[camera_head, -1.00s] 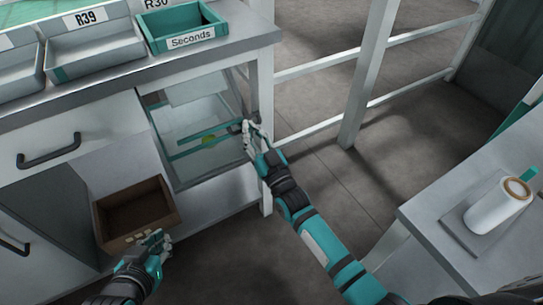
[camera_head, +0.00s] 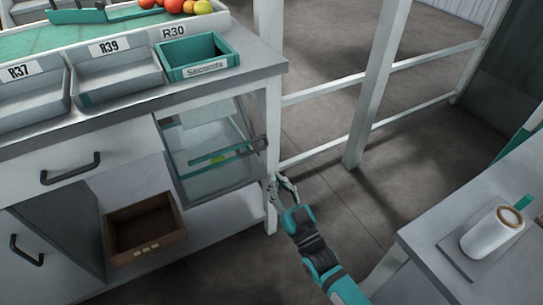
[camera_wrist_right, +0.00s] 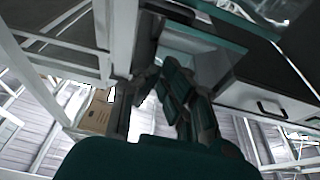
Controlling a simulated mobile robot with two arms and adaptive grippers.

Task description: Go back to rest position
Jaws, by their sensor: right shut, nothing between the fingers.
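My right gripper (camera_head: 282,190) is shut and empty in the head view. It is low in front of the bench's right leg, below and to the right of the glass-fronted compartment (camera_head: 212,160). In the right wrist view its dark fingers (camera_wrist_right: 175,100) are near the middle, with nothing between them. My left gripper is not in the head view.
The bench carries a teal Seconds bin (camera_head: 196,58) and grey trays (camera_head: 115,75). A brown wooden box (camera_head: 145,228) sits in the open lower space. A white rail post (camera_head: 372,90) stands behind. A side table (camera_head: 480,215) with a white cylinder (camera_head: 492,232) is at right.

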